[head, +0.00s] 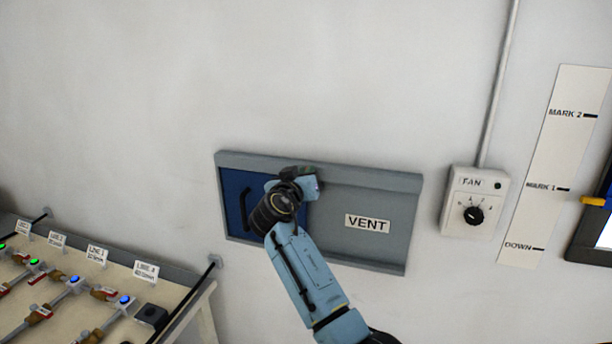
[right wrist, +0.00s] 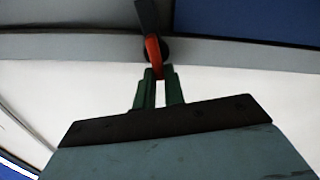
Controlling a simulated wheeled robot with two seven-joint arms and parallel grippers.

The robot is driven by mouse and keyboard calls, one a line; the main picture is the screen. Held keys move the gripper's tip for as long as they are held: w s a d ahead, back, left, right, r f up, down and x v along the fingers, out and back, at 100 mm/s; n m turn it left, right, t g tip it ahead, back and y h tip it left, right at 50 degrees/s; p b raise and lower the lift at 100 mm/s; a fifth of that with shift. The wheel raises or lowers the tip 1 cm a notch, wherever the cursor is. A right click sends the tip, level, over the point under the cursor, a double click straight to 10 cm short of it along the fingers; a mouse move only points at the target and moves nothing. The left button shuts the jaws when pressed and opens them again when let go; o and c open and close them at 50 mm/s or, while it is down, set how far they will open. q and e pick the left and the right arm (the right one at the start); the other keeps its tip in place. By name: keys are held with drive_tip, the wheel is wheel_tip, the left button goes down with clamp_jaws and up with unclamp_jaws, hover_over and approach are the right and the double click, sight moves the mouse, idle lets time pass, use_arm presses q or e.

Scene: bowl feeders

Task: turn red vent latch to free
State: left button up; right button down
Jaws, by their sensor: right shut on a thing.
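The red vent latch (right wrist: 153,48) shows in the right wrist view at the frame edge of the vent, with a dark round pivot beside it. My right gripper (right wrist: 159,78) has its green fingers shut on the latch's near end. In the head view my right gripper (head: 298,174) is at the top edge of the grey vent panel (head: 388,197), and it hides the latch there. The panel carries a VENT label (head: 367,223). A dark blue sliding part (head: 234,184) with a black handle (head: 244,210) fills the panel's left side. My left gripper is not in view.
A fan control box (head: 474,200) with a black knob is on the wall at right. Beside it is a white scale strip (head: 554,165) and a screen (head: 597,225). A bench (head: 70,310) with several valves and labels stands at lower left. The wall above is clear.

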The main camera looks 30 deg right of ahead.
drive_tip(key=shift+w+a+f+n+p, duration=0.25)
drive_tip(key=shift+n+p, duration=0.45)
drive_tip(key=shift+n, duration=1.75)
drive_tip(key=shift+w+a+f+n+p, duration=0.1)
drive_tip(key=shift+f+n+p, duration=0.45)
drive_tip(key=shift+n, duration=1.85)
drive_tip(key=shift+w+a+f+n+p, duration=0.2)
drive_tip(key=shift+n+p, duration=0.65)
drive_tip(key=shift+n, duration=1.6)
drive_tip(key=c, duration=1.5)
unclamp_jaws()
drive_tip(key=shift+b+v, duration=1.3)
drive_tip(key=shift+v, duration=5.35)
